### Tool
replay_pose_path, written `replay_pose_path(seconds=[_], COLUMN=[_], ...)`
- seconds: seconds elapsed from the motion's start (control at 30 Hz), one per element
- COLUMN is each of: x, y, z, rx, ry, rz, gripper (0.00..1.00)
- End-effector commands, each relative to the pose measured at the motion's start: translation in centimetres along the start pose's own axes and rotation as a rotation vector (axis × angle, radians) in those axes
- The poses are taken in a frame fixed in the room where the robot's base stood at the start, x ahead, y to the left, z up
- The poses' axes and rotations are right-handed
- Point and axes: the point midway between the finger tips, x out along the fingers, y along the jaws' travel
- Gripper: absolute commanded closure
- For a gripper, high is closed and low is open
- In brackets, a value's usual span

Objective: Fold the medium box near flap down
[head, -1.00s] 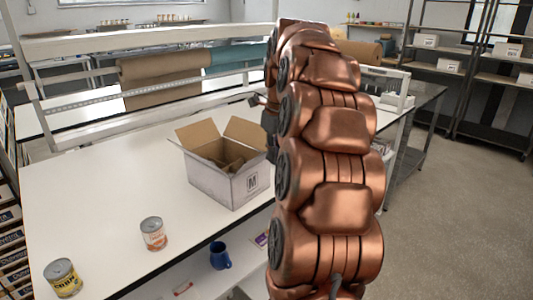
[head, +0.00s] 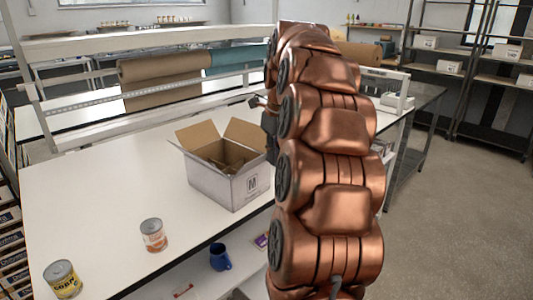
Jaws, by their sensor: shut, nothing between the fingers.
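The medium box (head: 228,190) is a pale grey carton with an M on its near right face. It stands upright on the white table, open at the top with a brown inside. One flap stands raised at the back left (head: 198,134) and another at the back right (head: 245,133). Brown cardboard shows inside the opening; I cannot tell whether it is a folded flap. My copper arm rises in front of the box's right side. My gripper (head: 270,148) shows only as a dark part at the arm's left edge, beside the box's right end. Its fingertips are mostly hidden.
A can (head: 153,235) and a yellow-labelled can (head: 62,279) stand on the table's near left. A blue mug (head: 220,257) sits on a shelf below the table edge. Brown and teal paper rolls (head: 165,78) hang behind. The table left of the box is clear.

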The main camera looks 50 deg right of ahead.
Motion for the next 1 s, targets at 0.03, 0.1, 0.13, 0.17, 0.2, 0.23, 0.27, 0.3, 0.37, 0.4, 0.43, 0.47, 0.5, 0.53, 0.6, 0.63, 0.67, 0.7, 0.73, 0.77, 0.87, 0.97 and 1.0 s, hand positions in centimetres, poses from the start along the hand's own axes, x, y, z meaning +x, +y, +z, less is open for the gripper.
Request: replay_pose_path(seconds=[0.03,0.1,0.13,0.17,0.2,0.23,0.27,0.3,0.37,0.4,0.43,0.47,0.5,0.53,0.6,0.63,0.67,0.7,0.73,0.77,0.87,0.97,1.0], x=[0.0,0.0,0.0,0.0,0.0,0.0,0.0,0.0,0.1,0.1,0.1,0.2,0.2,0.2,0.3,0.3,0.3,0.3,0.3,0.4,0.5,0.6,0.6], y=[0.0,0.0,0.0,0.0,0.0,0.0,0.0,0.0,0.1,0.1,0.1,0.1,0.1,0.1,0.2,0.2,0.2,0.3,0.3,0.3,0.4,0.5,0.5], z=[0.0,0.0,0.1,0.1,0.2,0.4,0.5,0.7,1.2,1.5,1.7,1.9,2.2,2.4,2.9,3.1,3.4,3.6,3.9,4.1,4.8,5.5,5.8], rx=[0.000,0.000,0.000,0.000,0.000,0.000,0.000,0.000,0.000,0.000,0.000,0.000,0.000,0.000,0.000,0.000,0.000,-0.001,-0.001,-0.001,-0.002,-0.001,0.000], ry=[0.000,0.000,0.000,0.000,0.000,0.000,0.000,0.000,0.000,0.000,0.000,0.000,0.000,0.001,0.001,0.000,0.000,0.000,0.000,0.000,0.000,0.001,0.001], rz=[0.000,0.000,0.000,0.000,0.000,0.000,0.000,0.000,0.000,0.000,0.000,0.000,0.000,0.000,-0.001,-0.001,-0.001,-0.001,-0.001,0.000,0.000,0.000,0.000], gripper=[1.00,1.00,1.00,1.00,1.00,1.00,1.00,1.00,1.00,1.00,1.00,1.00,1.00,1.00,1.00,1.00,1.00,1.00,1.00,1.00,1.00,1.00,1.00])
